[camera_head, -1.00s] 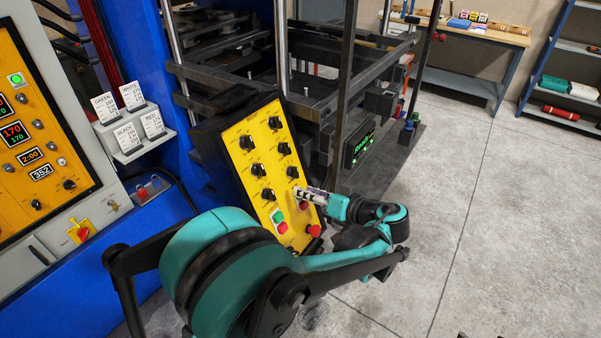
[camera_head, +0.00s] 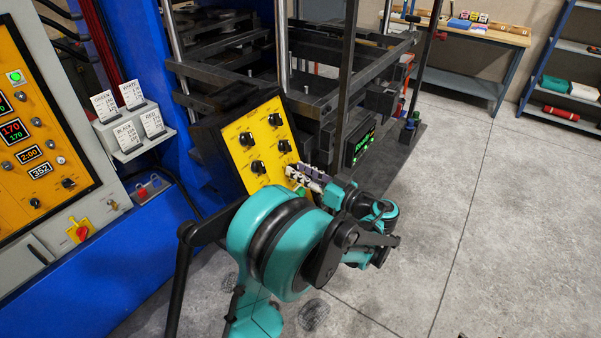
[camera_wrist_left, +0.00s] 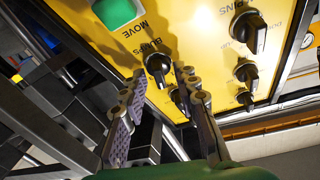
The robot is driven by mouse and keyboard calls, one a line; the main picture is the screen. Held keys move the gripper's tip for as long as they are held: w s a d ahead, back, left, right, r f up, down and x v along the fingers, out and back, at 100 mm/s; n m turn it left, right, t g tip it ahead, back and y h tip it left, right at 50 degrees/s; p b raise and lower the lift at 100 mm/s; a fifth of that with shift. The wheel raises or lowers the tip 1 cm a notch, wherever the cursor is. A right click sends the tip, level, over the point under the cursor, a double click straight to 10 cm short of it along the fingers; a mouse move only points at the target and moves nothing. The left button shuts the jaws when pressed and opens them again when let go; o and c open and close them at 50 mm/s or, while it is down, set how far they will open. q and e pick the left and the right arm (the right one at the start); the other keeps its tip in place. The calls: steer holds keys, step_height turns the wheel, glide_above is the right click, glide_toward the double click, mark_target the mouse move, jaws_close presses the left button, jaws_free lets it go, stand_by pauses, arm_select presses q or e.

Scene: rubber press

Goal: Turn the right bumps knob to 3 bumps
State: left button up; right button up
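The yellow control panel (camera_head: 236,135) carries black knobs in two columns; its lower part is hidden behind my left gripper (camera_head: 308,178) and arm. The left gripper is at the panel's lower right side. In the left wrist view, a black knob (camera_wrist_left: 157,65) beside the word BUMPS lies between and just beyond the spread fingertips of my left gripper (camera_wrist_left: 160,74). The fingers are open, one on each side of this knob; I cannot tell whether they touch it. In the head view this knob is hidden. My right gripper is not in view.
A green MOVE button (camera_wrist_left: 118,10) is close to the knob in the wrist view. Other black knobs, such as one near the word PINS (camera_wrist_left: 249,30), stand out beyond it. The dark press frame (camera_head: 345,75) and a green-lit display (camera_head: 363,142) stand behind. The floor at right (camera_head: 510,220) is clear.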

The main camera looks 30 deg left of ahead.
arm_select(q)
jaws_close()
steer(key=shift+m, duration=0.4)
steer(key=m+t, duration=0.1)
steer(key=m, duration=0.2)
steer(key=shift+h, duration=0.4)
steer(key=shift+m+t+h+p, duration=0.35)
steer(key=shift+m+t+h, duration=0.25)
steer(key=shift+m, duration=1.1)
jaws_free()
